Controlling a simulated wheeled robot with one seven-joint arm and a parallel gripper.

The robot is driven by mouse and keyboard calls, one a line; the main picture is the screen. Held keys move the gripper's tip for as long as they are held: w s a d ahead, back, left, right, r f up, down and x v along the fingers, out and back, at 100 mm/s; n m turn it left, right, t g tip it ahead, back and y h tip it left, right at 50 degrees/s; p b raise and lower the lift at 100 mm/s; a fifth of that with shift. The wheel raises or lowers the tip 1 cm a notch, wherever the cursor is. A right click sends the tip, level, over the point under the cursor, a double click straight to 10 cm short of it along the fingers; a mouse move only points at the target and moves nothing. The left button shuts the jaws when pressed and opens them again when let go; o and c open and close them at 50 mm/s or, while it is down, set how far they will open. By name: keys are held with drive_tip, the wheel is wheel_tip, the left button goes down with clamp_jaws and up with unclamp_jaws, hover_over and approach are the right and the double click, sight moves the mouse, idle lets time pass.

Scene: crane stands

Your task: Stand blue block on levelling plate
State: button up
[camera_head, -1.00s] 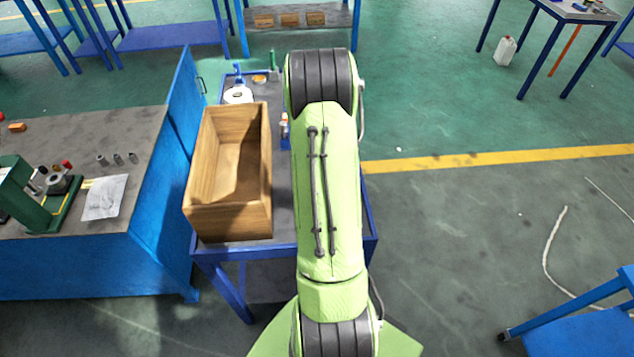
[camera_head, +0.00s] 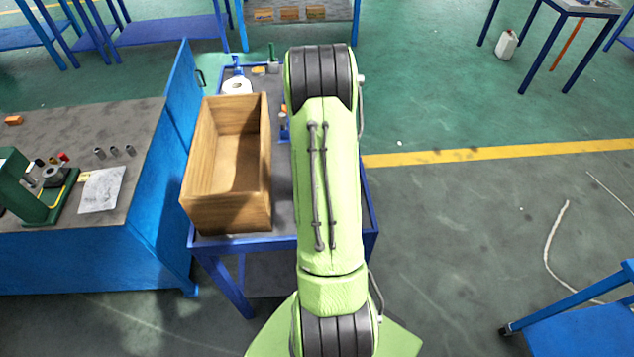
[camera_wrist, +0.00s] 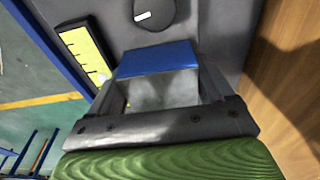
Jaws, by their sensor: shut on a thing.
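The blue block (camera_wrist: 158,58) is between the fingers of my gripper (camera_wrist: 162,88) in the wrist view. My gripper is shut on it, and its blue face shows at the fingertips. A round dark disc (camera_wrist: 155,14) with a white mark lies beyond the block. A yellow plate with a black frame (camera_wrist: 86,54) lies to the left. I cannot tell whether either is the levelling plate. In the head view my arm hides my gripper, the block and much of the trolley top.
An open wooden box (camera_head: 228,214) stands on the left of the blue trolley (camera_head: 368,208), close by; its wall (camera_wrist: 292,100) shows on the right in the wrist view. A white roll (camera_head: 236,87) and small items are behind it. A workbench (camera_head: 135,185) stands left.

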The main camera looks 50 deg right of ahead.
drive_tip(key=shift+f, duration=0.1)
drive_tip(key=o, duration=1.4)
drive_tip(key=shift+c, duration=0.2)
drive_tip(key=shift+s, duration=0.1)
wheel_tip(320, 180, up, 16)
drive_tip(key=a+p, duration=0.1)
drive_tip(key=p, duration=0.2)
drive_tip(key=shift+s+a+f, duration=0.2)
drive_tip(key=shift+s+a, duration=0.1)
drive_tip(key=shift+s, duration=0.15)
